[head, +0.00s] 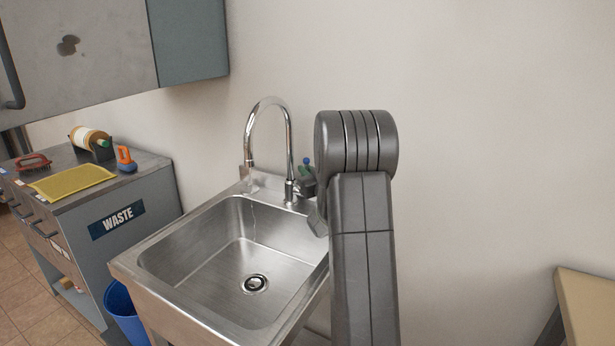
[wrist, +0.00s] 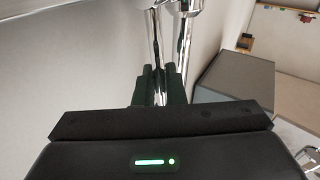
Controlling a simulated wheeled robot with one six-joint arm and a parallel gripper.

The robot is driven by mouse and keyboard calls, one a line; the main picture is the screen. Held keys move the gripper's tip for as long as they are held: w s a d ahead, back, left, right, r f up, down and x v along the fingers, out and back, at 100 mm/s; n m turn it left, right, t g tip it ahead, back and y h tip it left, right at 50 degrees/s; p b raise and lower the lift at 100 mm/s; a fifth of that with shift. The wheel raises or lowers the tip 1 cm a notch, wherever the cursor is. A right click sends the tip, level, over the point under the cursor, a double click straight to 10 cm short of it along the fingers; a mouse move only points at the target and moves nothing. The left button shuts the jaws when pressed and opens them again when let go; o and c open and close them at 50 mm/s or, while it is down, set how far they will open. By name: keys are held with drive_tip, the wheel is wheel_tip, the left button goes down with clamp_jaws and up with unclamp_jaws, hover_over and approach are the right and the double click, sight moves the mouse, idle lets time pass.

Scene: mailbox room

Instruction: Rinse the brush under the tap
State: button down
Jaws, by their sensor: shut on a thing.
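The chrome tap (head: 270,106) arches over the steel sink (head: 215,262). A thin clear streak below its spout looks like running water. My gripper (head: 308,182) is at the right side of the tap's base, partly hidden by my own arm. In the wrist view my gripper's dark fingers (wrist: 159,84) are close together in front of the chrome tap (wrist: 168,45). They appear shut on the tap's handle, which they mostly hide. A red-handled object (head: 33,162) that looks like the brush lies on the grey cabinet at the left, away from my gripper.
On the cabinet (head: 150,172) are a yellow mat (head: 70,182), an orange and blue item (head: 125,158) and a roll on a holder (head: 90,140). A blue bin (head: 122,308) stands between cabinet and sink. A wall cupboard (head: 190,40) hangs above left. The sink basin is empty.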

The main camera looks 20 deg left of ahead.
drive_tip(key=c, duration=1.6)
unclamp_jaws()
drive_tip(key=shift+d, duration=0.1)
drive_tip(key=b+v, duration=0.1)
drive_tip(key=v, duration=1.2)
drive_tip(key=shift+s+d, duration=0.2)
drive_tip(key=shift+s, duration=0.1)
drive_tip(key=shift+a, duration=0.1)
drive_tip(key=p+x, duration=0.1)
drive_tip(key=x, duration=1.2)
drive_tip(key=shift+w+a, duration=0.2)
drive_tip(key=shift+w, duration=0.1)
